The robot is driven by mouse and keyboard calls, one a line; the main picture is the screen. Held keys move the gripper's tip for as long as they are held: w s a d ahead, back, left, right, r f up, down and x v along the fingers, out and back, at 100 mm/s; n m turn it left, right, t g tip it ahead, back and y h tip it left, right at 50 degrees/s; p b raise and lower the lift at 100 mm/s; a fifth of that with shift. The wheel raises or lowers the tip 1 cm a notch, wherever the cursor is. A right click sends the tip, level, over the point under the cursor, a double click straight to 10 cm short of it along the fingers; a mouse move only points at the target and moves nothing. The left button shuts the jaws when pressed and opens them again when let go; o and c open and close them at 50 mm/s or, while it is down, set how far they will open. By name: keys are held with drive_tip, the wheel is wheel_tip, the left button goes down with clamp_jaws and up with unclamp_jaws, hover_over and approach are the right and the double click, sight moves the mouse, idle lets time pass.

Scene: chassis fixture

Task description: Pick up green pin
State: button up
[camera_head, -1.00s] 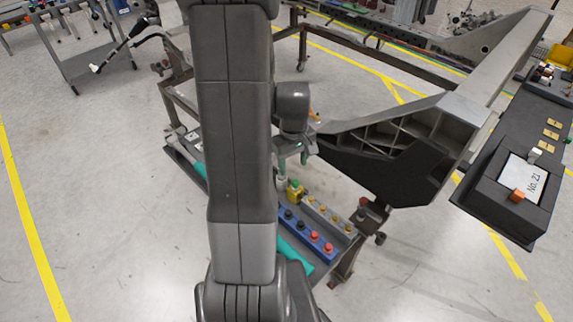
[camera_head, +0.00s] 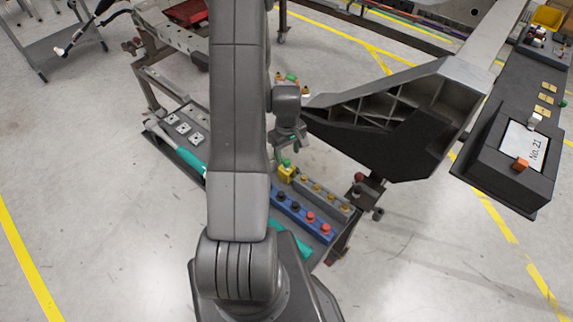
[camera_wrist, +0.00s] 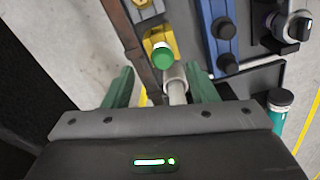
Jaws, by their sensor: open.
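The green pin (camera_wrist: 163,56) has a round green top and stands at a yellow block (camera_wrist: 151,36) in the wrist view. In the head view the green pin (camera_head: 285,163) shows just above the yellow block (camera_head: 286,175) on the cart, below my gripper (camera_head: 290,140). In the wrist view my gripper (camera_wrist: 160,72) has its two green fingers spread wide, with the pin's top just beyond and between the tips. A pale metal cylinder (camera_wrist: 176,84) shows between the fingers; I cannot tell what it belongs to. The pin's lower part is hidden.
A blue strip with black and red knobs (camera_head: 302,214) and a grey strip with brass knobs (camera_head: 325,195) lie beside the yellow block. A dark chassis beam (camera_head: 395,130) rises close to the right of my gripper.

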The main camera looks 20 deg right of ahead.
sight(286, 160)
drive_tip(key=shift+a+f, duration=0.15)
drive_tip(key=shift+f, duration=2.55)
clamp_jaws()
drive_tip(key=shift+r, duration=0.1)
drive_tip(key=shift+r, duration=4.95)
